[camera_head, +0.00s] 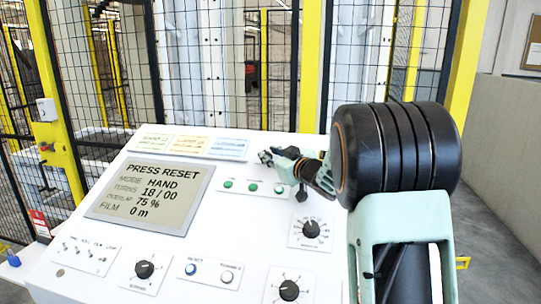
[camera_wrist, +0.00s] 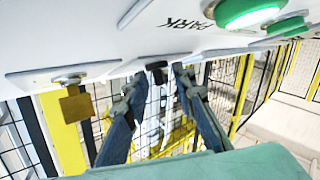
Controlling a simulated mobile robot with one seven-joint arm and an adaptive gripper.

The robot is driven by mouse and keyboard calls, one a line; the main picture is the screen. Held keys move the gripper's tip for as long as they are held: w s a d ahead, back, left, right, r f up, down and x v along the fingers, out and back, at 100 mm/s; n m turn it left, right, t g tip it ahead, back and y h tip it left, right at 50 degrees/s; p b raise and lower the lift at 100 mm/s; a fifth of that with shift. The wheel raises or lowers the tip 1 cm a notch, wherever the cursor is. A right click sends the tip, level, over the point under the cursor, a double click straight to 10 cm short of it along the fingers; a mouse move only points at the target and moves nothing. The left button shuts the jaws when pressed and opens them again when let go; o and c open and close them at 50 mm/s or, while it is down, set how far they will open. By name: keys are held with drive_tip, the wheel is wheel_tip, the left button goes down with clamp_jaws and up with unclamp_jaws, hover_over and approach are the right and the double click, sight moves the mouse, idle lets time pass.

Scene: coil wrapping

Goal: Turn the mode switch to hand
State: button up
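The sloped white control panel (camera_head: 235,220) has a display (camera_head: 150,195) reading PRESS RESET, MODE HAND, TURNS 18 / 00, OVERLAP 75 %, FILM 0 m. My gripper (camera_head: 267,157) is over the panel's upper right. In the wrist view my gripper (camera_wrist: 155,82) is open, its two fingers apart. A small black knob (camera_wrist: 157,66) shows between the fingertips; I cannot tell whether they touch it. A dark handle (camera_head: 301,193) shows just below my gripper in the head view. No readable label marks either one as the mode switch.
Green buttons (camera_head: 253,188) sit left of my gripper; one green button (camera_wrist: 248,10) shows beside PARK. A brown tag (camera_wrist: 76,105) hangs from a panel fitting. Dials (camera_head: 311,229), toggles (camera_head: 90,252) and a blue button (camera_head: 190,268) lie lower. Yellow-framed mesh fencing (camera_head: 270,60) stands behind.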

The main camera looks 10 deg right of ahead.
drive_tip(key=v, duration=1.2)
